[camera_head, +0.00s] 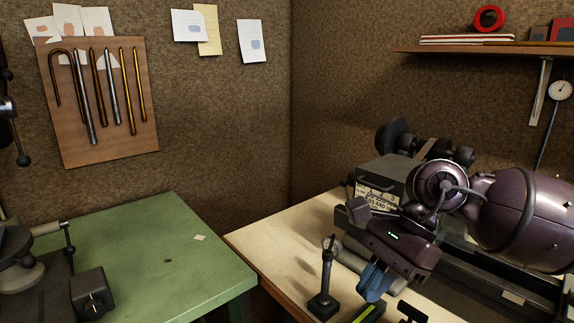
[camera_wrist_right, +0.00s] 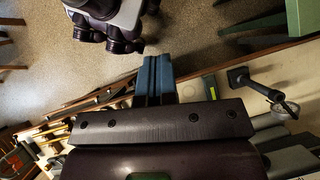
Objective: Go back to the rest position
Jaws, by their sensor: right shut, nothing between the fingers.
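My right gripper (camera_head: 374,284) hangs at the end of my purple arm, which comes in from the right. Its blue fingers are shut with nothing between them, pointing down over the front part of the cream bench (camera_head: 285,232). In the right wrist view the blue fingers (camera_wrist_right: 158,72) lie side by side, with the bench edge and the floor beyond them. My left gripper shows in neither view.
A small black stand (camera_head: 324,280) stands on the cream bench just left of my right gripper. A dark lathe-like machine (camera_head: 385,172) lies behind my arm. The green bench (camera_head: 150,255) at left carries a vise-like tool (camera_head: 92,292). Tubes hang on a wall board (camera_head: 75,145).

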